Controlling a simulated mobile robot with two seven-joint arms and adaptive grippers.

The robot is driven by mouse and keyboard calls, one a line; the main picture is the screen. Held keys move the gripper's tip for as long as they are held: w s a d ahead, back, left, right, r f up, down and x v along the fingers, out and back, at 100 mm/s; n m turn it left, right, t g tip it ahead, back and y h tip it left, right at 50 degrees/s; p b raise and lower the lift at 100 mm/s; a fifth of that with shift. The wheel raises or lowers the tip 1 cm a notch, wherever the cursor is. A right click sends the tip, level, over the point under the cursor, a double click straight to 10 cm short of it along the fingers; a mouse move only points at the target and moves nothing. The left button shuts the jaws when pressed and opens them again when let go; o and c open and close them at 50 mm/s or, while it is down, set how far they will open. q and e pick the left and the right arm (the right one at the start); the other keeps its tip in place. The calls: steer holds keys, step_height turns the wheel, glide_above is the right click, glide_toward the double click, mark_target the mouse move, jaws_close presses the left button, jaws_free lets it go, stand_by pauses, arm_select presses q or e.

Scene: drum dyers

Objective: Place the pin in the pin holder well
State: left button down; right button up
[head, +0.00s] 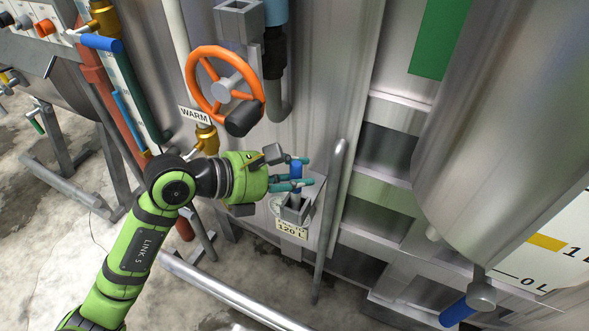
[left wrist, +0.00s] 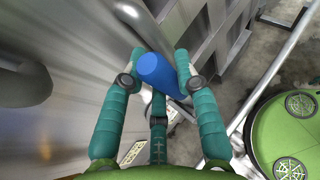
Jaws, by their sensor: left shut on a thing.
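My left gripper (head: 300,172) is shut on the blue pin (head: 296,169), and its teal fingers reach in from the left. In the left wrist view the blue pin (left wrist: 158,74) sits between the two side fingers of the gripper (left wrist: 158,82), with the third finger below. A grey, square, open-topped pin holder well (head: 296,210) is directly below the gripper in the head view, above a "120 L" label. The pin's lower end is mostly hidden by a finger, so I cannot tell whether it touches the well. My right gripper is not in view.
An orange handwheel (head: 225,88) and a "WARM" sign (head: 194,115) are above and left of the gripper. A grey upright rail (head: 331,215) stands just right of the well. Another square grey holder (head: 238,16) is at the top. A steel drum wall is close behind.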

arm_select(q)
steer(key=c, duration=1.3)
jaws_free()
steer(key=shift+f, duration=0.15)
steer(key=o, duration=0.4)
steer(key=shift+c, duration=0.2)
steer(key=shift+a+r, duration=0.2)
steer(key=shift+r, duration=0.05)
steer(key=b+v, duration=0.2)
steer(key=v, duration=0.9)
steer(key=shift+s+a+r, duration=0.15)
steer(key=shift+s+a, duration=0.05)
steer(key=shift+s, duration=0.1)
